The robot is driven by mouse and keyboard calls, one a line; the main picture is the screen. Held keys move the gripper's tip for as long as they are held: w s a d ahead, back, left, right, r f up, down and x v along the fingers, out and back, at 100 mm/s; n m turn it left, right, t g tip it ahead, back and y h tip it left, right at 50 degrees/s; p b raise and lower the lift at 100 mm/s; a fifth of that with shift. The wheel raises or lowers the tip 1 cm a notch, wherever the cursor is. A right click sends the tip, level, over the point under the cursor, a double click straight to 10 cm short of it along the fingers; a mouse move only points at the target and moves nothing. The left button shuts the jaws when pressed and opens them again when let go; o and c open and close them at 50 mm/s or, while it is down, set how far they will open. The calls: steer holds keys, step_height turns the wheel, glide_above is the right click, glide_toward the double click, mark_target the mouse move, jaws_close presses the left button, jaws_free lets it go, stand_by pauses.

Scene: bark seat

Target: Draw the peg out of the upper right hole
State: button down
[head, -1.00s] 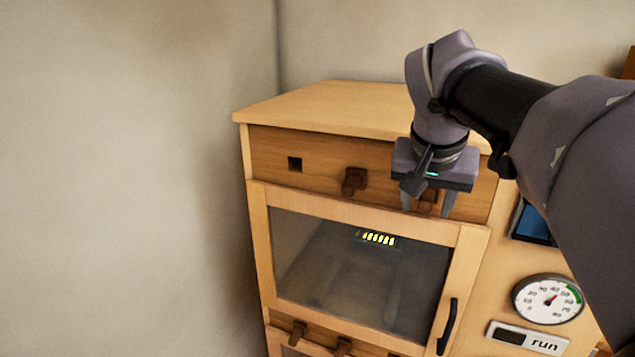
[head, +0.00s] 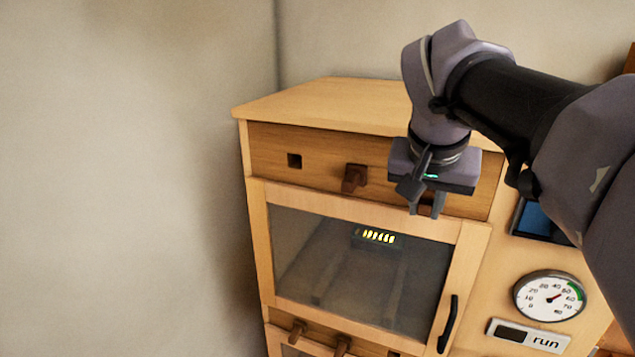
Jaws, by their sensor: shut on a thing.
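The wooden upper panel (head: 320,152) of the cabinet has a row of square holes. The upper left hole (head: 294,160) is empty and dark. A dark brown peg (head: 354,178) sticks out of the middle one. My gripper (head: 426,208) is at the right end of this row, pointing down, with its fingers close together. It is shut on the upper right peg (head: 425,210), of which only a small dark part shows between the fingers. The upper right hole is hidden behind my gripper, so I cannot tell how deep the peg sits.
Below is a glazed door (head: 350,265) with a black handle (head: 447,323). Lower pegs (head: 298,330) stick out under it. A dial (head: 549,297), a "run" plate (head: 528,338) and a dark blue screen (head: 535,222) are at the right. The cabinet top (head: 330,102) is clear.

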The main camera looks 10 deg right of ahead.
steer(key=s+a+b, duration=0.1)
steer(key=s+a, duration=0.3)
steer(key=s, duration=0.2)
steer(key=shift+s+a+r, duration=0.15)
steer(key=shift+s+a, duration=0.05)
steer(key=shift+s, duration=0.1)
stand_by(0.4)
